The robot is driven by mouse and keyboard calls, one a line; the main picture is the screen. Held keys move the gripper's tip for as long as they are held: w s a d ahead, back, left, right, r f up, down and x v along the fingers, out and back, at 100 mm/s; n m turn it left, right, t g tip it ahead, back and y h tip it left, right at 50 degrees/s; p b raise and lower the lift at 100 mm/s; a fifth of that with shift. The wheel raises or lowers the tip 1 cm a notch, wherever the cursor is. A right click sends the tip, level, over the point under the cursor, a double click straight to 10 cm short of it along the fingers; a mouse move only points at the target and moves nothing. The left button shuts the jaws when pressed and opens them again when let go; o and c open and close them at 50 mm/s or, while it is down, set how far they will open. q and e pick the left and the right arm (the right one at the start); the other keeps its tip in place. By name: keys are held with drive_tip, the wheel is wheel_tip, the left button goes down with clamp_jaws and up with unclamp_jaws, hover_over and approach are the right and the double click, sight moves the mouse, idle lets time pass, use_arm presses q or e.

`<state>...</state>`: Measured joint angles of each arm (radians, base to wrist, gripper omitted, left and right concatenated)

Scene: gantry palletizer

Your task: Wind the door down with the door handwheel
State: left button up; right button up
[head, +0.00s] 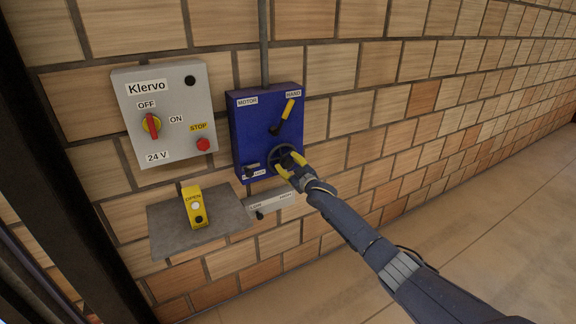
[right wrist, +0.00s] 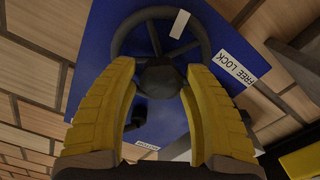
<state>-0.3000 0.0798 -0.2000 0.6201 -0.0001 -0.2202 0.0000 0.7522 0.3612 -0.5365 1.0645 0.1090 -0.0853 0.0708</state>
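The door handwheel (head: 274,154) is a dark spoked wheel on the lower part of a blue door drive box (head: 252,112). In the right wrist view the wheel rim (right wrist: 120,42) has a white tag on it. My right gripper (head: 291,164) is at the wheel. Its two yellow fingers (right wrist: 160,75) stand on either side of the dark round hub (right wrist: 160,82), very close to it. I cannot tell whether they press on it. Part of the wheel is hidden behind the fingers. My left gripper is not in view.
A yellow lever (head: 288,109) points up to HAND. Below the wheel is a small labelled panel (head: 270,206).

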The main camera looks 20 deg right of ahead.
drive_tip(key=shift+o, duration=1.3)
drive_tip(key=shift+s+f, duration=0.1)
drive_tip(key=shift+s, duration=0.15)
drive_tip(key=v, duration=1.1)
drive_tip(key=shift+s, duration=0.25)
drive_tip(key=shift+d, duration=0.1)
